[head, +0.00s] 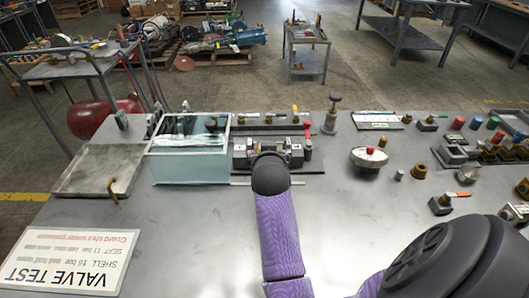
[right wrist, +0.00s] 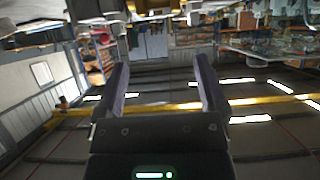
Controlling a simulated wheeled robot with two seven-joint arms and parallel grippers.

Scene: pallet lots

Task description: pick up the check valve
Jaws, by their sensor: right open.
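Several valves and fittings stand on the grey bench in the head view, and I cannot tell for certain which is the check valve. A brass fitting (head: 419,171) stands right of centre. No gripper fingers show in the head view, and my left gripper is not seen.
A clear-walled tank (head: 189,168) and a metal tray (head: 78,174) stand at left, by a VALVE TEST sign (head: 68,258). A round part with a red knob (head: 369,149) and an upright valve (head: 332,116) stand near centre. The bench front is mostly bare.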

